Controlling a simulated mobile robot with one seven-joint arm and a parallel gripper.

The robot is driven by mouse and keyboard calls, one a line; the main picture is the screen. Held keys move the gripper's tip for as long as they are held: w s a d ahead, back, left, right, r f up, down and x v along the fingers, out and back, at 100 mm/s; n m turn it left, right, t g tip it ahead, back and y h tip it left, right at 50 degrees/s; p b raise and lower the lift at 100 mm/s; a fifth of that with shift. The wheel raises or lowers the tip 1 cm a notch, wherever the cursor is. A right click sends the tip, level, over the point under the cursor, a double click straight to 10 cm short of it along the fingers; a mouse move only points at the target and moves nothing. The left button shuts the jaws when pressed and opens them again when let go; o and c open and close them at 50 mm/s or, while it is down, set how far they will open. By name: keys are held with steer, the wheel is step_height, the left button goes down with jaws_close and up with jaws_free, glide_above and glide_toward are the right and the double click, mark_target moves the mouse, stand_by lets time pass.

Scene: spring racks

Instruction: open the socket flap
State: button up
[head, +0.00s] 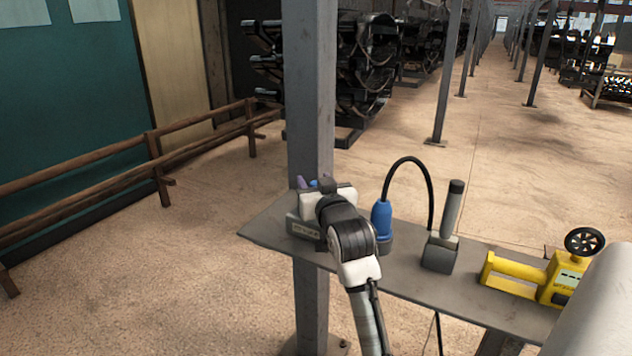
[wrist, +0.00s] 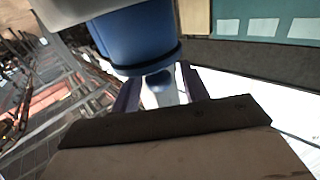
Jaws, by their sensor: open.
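My gripper (head: 312,184) is at the post, above the left end of the shelf. Its purple fingers are only partly visible in the head view. In the wrist view my gripper (wrist: 160,77) has its two fingers apart, with a gap between them. A blue rounded body (wrist: 135,38) with a rim, which looks like the socket or its flap, fills the upper middle just in front of the fingers. I cannot tell whether they touch. In the head view a small blue patch (head: 326,183) shows behind my gripper. My wrist hides the rest, so the flap's position cannot be told.
A shelf (head: 400,283) is fixed to a grey post (head: 309,90). On it are a grey box (head: 300,226) beside my wrist, a blue plug (head: 382,217) with a black cable, a grey-handled tool (head: 441,252) and a yellow device (head: 518,275). A wooden rail (head: 150,160) stands left.

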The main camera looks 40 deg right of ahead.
jaws_close()
steer(key=shift+d+r, duration=0.1)
stand_by(0.3)
